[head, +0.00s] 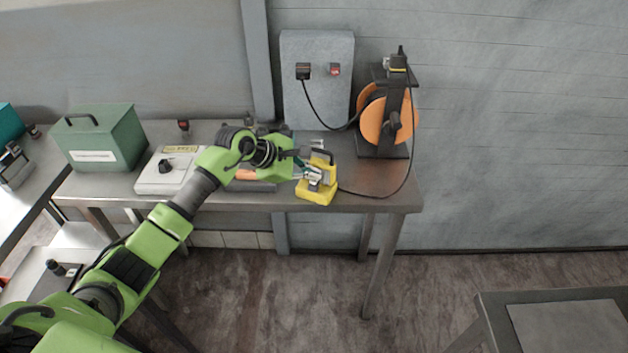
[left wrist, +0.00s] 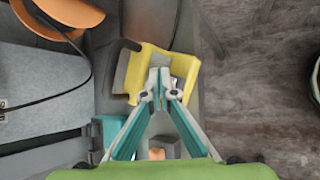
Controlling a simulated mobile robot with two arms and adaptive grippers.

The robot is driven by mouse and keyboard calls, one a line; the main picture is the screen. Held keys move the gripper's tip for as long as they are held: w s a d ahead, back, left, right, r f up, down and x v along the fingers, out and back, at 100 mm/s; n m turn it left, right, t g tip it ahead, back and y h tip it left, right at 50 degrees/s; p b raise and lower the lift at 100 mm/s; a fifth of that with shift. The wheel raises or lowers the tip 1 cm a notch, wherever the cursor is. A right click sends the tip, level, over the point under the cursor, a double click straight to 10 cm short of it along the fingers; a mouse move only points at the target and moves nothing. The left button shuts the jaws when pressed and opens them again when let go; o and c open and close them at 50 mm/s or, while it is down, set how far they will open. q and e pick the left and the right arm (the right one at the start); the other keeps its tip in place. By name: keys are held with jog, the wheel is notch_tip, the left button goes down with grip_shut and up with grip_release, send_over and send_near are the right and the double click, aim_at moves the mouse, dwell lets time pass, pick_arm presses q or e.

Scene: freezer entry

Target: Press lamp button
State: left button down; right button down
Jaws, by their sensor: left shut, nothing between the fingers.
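The yellow lamp (head: 317,196) with a dark handle stands near the front edge of the metal bench. It also shows in the left wrist view (left wrist: 188,65). My left gripper (head: 313,176) reaches it from the left. Its teal fingers are closed together and hold nothing. In the left wrist view the fingertips (left wrist: 162,80) overlap the lamp body; I cannot tell whether they touch it. I cannot make out the lamp button, which may be hidden behind the fingers. My right gripper is not in view.
The metal bench (head: 385,190) also bears a green case (head: 110,140), a white box with a black knob (head: 160,178) and an orange cable reel (head: 375,120). A grey wall panel (head: 325,105) has a plug and red switch. A black cord runs behind the lamp.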

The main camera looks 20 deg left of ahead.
aim_at(312, 182)
pick_arm(q)
jog(key=shift+f+b, duration=0.3)
jog(key=shift+r, duration=0.15)
dwell(0.3)
jog(key=shift+r+p, duration=0.4)
jog(key=shift+r, duration=0.4)
notch_tip(312, 182, up, 6)
jog(key=shift+p, duration=1.2)
